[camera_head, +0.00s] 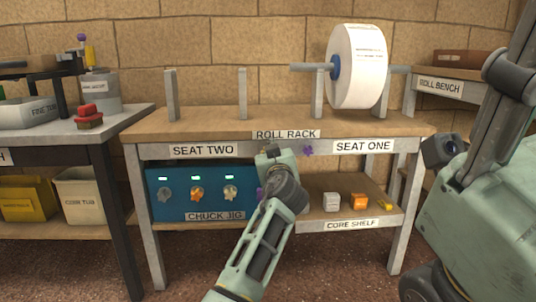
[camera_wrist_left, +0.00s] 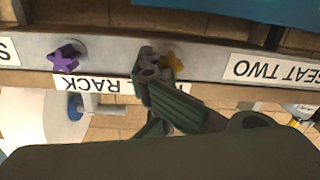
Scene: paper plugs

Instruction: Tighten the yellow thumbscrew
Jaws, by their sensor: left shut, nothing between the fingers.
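The yellow thumbscrew (camera_wrist_left: 174,61) is on the front rail of the roll rack (camera_wrist_left: 110,47), seen upside down in the left wrist view. It is partly covered by the fingertips of my left gripper (camera_wrist_left: 150,66), which is shut and empty. The tips overlap the thumbscrew's side; I cannot tell whether they touch it. In the head view my left gripper (camera_head: 268,155) is in front of the rail, below the ROLL RACK label, and hides the yellow thumbscrew. A purple thumbscrew (camera_head: 308,150) is on the rail to its right; it also shows in the left wrist view (camera_wrist_left: 66,57).
A large white roll (camera_head: 357,66) hangs on the rack's right side. The blue chuck jig (camera_head: 180,207) stands below the rack, left of my arm. The core shelf (camera_head: 315,222) holds small items. A bench (camera_head: 128,113) stands left.

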